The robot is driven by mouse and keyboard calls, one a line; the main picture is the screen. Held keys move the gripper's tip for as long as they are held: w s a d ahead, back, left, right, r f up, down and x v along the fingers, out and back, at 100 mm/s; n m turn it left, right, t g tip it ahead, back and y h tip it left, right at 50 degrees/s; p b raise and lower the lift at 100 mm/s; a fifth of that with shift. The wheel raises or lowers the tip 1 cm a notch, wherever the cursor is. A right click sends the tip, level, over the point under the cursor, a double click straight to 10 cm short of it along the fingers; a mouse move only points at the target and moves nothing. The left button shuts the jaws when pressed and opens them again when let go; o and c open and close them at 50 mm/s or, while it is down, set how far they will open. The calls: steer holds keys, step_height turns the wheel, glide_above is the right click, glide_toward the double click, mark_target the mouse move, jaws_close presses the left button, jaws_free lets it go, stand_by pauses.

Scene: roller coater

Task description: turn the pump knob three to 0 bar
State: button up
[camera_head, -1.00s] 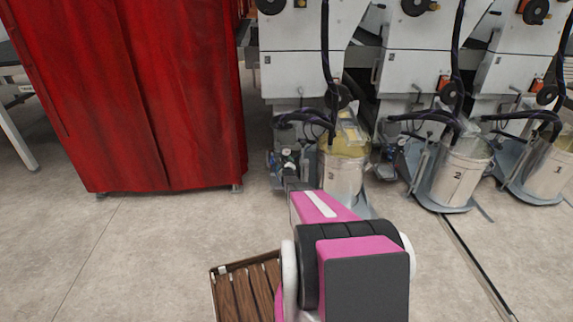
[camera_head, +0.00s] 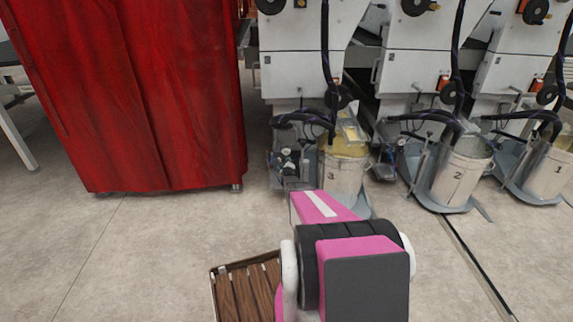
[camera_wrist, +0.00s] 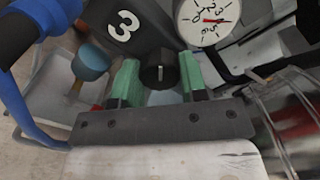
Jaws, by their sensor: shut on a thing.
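The black pump knob three (camera_wrist: 160,71) sits between the two green fingers of my gripper (camera_wrist: 158,82) in the wrist view. My gripper is shut on it. A light line on the knob's face runs roughly upright in the picture. A white "3" is printed on the dark panel (camera_wrist: 142,38) beside it. A round white pressure gauge (camera_wrist: 208,20) with a red needle stands just beyond, up and right; its top is cut off and I cannot read it exactly. In the head view, the pump (camera_head: 285,160) is small, left of bucket 3 (camera_head: 343,178), and my arm partly hides that area.
A blue-topped part (camera_wrist: 90,63) and a blue hose (camera_wrist: 40,14) are close on the left in the wrist view. Metal bars (camera_wrist: 275,115) are on the right. A red curtain (camera_head: 150,95) stands left of the pump. Bucket 2 (camera_head: 461,172) and bucket 1 (camera_head: 549,170) are to the right.

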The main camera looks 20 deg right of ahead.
steer(key=shift+s+f+m, duration=0.1)
steer(key=shift+m, duration=17.8)
steer(key=o, duration=0.9)
